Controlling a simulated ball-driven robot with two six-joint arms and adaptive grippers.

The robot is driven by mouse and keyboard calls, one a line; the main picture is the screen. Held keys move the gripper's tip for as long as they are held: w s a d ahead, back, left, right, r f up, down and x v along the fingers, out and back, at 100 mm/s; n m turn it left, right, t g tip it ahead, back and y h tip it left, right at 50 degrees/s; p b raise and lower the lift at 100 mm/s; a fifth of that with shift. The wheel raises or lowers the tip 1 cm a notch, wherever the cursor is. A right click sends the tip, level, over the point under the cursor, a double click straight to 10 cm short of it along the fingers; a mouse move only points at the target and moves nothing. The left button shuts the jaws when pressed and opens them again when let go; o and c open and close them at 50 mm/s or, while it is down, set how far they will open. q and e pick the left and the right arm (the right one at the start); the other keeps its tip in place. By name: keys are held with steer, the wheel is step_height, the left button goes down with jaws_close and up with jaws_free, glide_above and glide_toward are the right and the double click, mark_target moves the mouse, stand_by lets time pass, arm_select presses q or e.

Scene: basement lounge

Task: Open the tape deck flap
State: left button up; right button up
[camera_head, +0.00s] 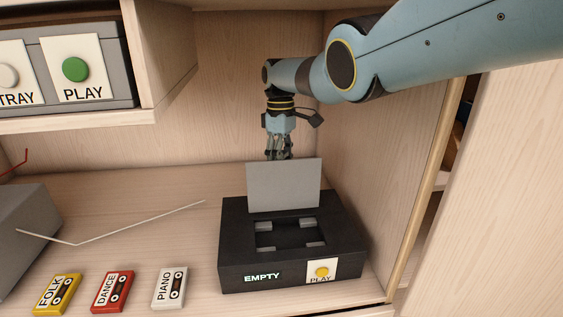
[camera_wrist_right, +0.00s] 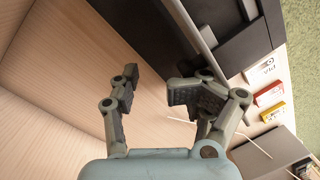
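The black tape deck (camera_head: 235,225) stands on the shelf, its front showing a lit EMPTY sign (camera_head: 262,277) and a yellow PLAY button (camera_head: 321,271). Its grey flap (camera_head: 284,187) stands upright at the back of the deck, and the cassette well (camera_head: 290,235) in front of it is uncovered and empty. My right gripper (camera_head: 278,153) is just behind the flap's top edge, fingertips partly hidden by it. In the right wrist view my gripper (camera_wrist_right: 156,86) has its fingers apart with nothing between them; one finger is close to the flap (camera_wrist_right: 190,22). My left gripper is not in view.
Yellow FOLK (camera_head: 57,293), red DANCE (camera_head: 112,292) and white PIANO (camera_head: 170,288) cassettes lie left of the deck. A thin bent pale rod (camera_head: 140,224) extends over the shelf from a grey box (camera_head: 22,230). A cabinet wall (camera_head: 385,170) stands close on the right.

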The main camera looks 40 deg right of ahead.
steer(key=shift+r, duration=0.1)
step_height(320, 180, up, 7)
steer(key=shift+w+d+r, duration=0.15)
steer(key=shift+w+d, duration=0.1)
steer(key=shift+w, duration=0.2)
stand_by(0.5)
